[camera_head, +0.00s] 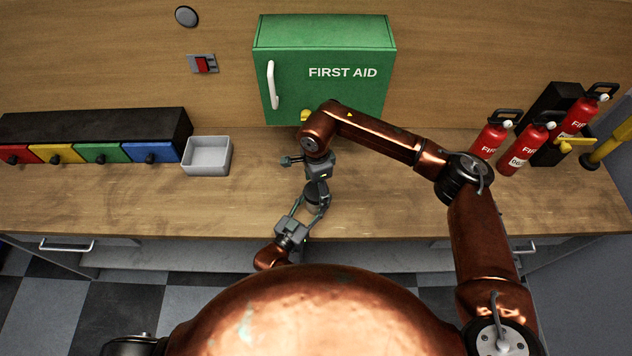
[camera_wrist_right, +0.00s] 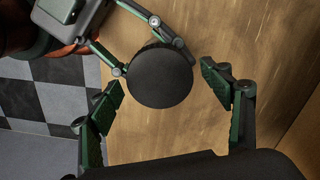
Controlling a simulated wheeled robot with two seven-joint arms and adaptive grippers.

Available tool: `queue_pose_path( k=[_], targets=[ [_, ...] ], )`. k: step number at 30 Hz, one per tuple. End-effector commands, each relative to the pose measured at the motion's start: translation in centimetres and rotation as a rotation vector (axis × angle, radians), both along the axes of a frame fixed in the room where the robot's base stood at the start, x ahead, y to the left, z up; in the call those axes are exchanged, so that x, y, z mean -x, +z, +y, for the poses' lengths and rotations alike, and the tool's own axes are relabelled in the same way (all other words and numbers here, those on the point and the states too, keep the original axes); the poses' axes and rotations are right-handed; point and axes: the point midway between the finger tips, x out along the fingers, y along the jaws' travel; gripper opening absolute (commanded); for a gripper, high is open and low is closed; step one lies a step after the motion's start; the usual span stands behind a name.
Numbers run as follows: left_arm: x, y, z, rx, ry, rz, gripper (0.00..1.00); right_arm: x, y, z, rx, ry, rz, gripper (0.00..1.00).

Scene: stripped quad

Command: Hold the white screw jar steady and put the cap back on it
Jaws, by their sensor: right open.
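A round black cap (camera_wrist_right: 160,76) shows from above in the right wrist view, over the white screw jar. The jar's body (camera_head: 313,206) is small and mostly hidden in the head view, where it looks grey. I cannot tell whether the cap is seated or threaded. My left gripper (camera_head: 314,203) comes in from the front edge, with its fingers closed around the jar's sides below the cap. My right gripper (camera_wrist_right: 164,84) points down from above. It is open, with one finger on each side of the cap and a visible gap to both.
An empty grey tray (camera_head: 207,156) stands to the left on the wooden bench (camera_head: 400,215). Coloured bins (camera_head: 100,152) are farther left. A green first aid cabinet (camera_head: 325,75) is behind my right wrist. Fire extinguishers (camera_head: 525,145) stand at the right. The bench around the jar is clear.

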Motion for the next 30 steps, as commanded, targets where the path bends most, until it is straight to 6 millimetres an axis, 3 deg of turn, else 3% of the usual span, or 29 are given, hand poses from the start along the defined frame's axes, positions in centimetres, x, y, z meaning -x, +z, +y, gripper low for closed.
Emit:
queue_pose_path(
  k=[11,30],
  targets=[
    [0.02,-0.03,-0.03,0.000,-0.001,0.001,0.00,0.01,-0.54,0.02,0.000,0.000,0.000,0.72],
    [0.02,-0.03,-0.03,0.000,-0.001,0.001,0.00,-0.01,-0.52,0.03,0.000,0.000,-0.001,0.29]
  ],
)
